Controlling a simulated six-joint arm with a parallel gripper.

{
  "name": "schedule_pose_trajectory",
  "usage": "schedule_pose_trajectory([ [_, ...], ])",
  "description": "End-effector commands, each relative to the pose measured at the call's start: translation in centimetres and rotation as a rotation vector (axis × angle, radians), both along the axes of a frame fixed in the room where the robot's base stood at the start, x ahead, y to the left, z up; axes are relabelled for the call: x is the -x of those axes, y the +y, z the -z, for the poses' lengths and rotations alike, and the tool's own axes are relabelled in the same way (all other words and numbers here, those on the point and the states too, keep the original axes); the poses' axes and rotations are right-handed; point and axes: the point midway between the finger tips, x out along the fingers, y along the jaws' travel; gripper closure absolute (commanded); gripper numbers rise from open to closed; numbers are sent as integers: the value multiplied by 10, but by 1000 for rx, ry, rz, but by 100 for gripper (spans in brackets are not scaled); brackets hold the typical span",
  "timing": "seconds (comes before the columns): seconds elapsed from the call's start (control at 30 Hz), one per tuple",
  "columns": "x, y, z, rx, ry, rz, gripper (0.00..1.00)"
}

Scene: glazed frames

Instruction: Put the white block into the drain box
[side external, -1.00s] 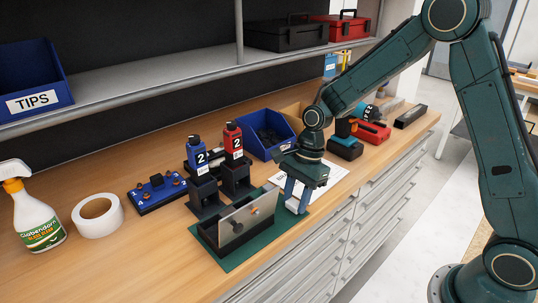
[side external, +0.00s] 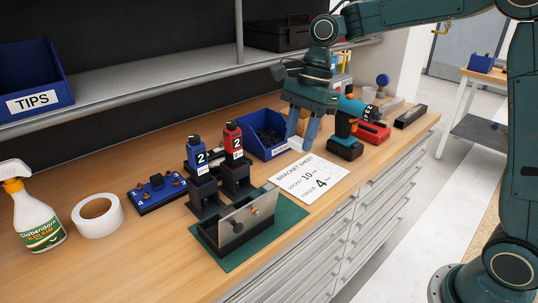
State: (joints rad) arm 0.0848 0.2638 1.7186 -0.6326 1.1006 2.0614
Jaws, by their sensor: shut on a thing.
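My gripper (side external: 301,138) is raised above the bench, just above the back edge of the paper sheet and beside the blue bin. Its two blue fingers point down and are shut on the white block, of which little can be made out between the fingertips. An open blue bin (side external: 272,154) with dark contents stands left of my gripper. No label tells which one is the drain box.
Two black stands hold a blue bottle (side external: 196,153) and a red bottle (side external: 233,140). A printed sheet (side external: 307,177) lies flat below my gripper. A drill (side external: 346,135) stands to the right. A tape roll (side external: 97,216) and spray bottle (side external: 36,215) are at left.

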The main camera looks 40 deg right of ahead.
Motion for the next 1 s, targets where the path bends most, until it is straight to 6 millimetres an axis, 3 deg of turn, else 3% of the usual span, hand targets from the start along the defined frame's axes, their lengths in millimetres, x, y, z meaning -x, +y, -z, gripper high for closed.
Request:
schedule_pose_trajectory([
  [0.3, 0, -1, -18, 2, 0, 1, 86],
  [1.0, -1, 2, -17, 1, 2, -23, 86],
])
